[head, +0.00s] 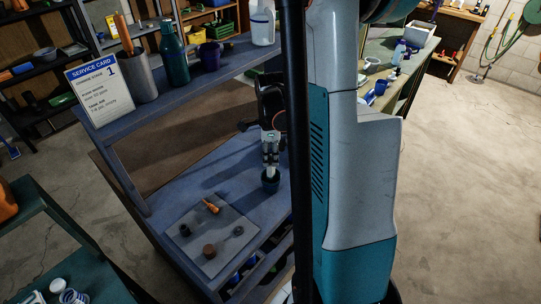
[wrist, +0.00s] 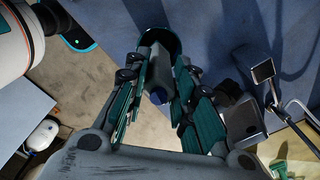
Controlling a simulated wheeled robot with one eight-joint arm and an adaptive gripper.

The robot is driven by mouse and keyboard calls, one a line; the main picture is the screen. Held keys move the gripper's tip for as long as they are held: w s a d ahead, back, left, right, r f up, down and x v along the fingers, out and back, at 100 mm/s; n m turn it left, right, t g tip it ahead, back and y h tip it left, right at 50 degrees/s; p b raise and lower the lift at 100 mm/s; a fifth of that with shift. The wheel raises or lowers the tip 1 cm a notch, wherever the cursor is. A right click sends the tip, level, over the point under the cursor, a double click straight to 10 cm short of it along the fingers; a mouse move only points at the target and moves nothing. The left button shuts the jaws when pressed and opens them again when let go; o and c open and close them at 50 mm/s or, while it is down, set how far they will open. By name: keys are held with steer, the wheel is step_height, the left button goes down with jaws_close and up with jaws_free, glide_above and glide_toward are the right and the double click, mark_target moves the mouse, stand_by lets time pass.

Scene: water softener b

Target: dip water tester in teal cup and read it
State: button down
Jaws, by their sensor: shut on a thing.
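My gripper (head: 270,150) points down over the workbench and is shut on the water tester (head: 270,171), a pale grey piece with a blue part that shows between the fingers in the wrist view (wrist: 157,80). The small dark teal cup (head: 270,185) stands upright on the bench directly below. The tester's lower end is at the cup's mouth and seems to be inside it; how deep, I cannot tell. In the wrist view the cup's dark rim (wrist: 160,34) shows beyond the tester. No reading on the tester is legible.
A grey mat (head: 190,243) with an orange-handled tool (head: 211,207) and small round parts lies at the bench's front. The shelf above holds a service card (head: 90,90), a teal bottle (head: 172,48), a blue mug (head: 209,55) and a white jug (head: 262,24). My arm hides the bench's right side.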

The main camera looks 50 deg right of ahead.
steer(key=shift+r+p, duration=2.55)
steer(key=shift+r, duration=1.6)
steer(key=shift+s+f, duration=0.1)
